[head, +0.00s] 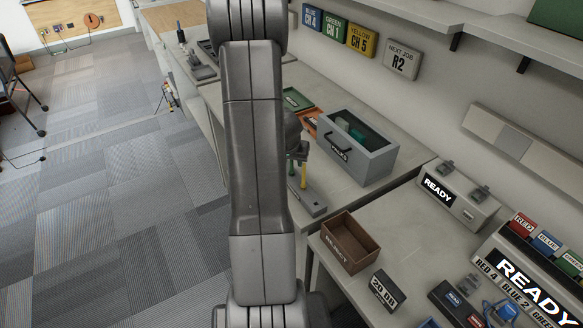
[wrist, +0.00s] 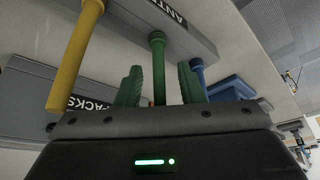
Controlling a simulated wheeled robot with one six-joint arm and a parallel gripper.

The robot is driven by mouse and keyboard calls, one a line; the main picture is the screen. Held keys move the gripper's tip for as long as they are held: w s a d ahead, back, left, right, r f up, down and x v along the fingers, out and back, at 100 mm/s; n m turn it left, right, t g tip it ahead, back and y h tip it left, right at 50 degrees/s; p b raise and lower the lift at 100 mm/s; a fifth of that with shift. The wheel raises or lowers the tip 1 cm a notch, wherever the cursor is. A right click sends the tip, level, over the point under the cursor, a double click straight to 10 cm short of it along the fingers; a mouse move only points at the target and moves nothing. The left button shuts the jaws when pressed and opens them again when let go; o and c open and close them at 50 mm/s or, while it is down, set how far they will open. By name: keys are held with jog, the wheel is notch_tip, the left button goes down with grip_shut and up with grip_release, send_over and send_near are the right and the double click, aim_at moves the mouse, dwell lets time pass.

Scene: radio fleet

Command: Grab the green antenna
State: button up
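In the wrist view the green antenna (wrist: 158,68) stands in a grey holder (wrist: 185,38) whose label begins "ANT". My gripper (wrist: 159,84) is open, with one green finger on each side of the green antenna and a narrow gap on both sides. A yellow antenna (wrist: 75,58) is to the left and a blue antenna (wrist: 198,80) is just beyond the right finger. In the head view my arm hides most of the holder (head: 312,203); the yellow antenna (head: 303,176) shows beside it.
A grey PACKS box (head: 373,164) stands on the bench behind the holder. A brown REJECT box (head: 338,262) and a 20 dB block (head: 384,291) are at the front. READY units (head: 465,207) stand at the right.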

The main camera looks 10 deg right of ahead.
grip_shut()
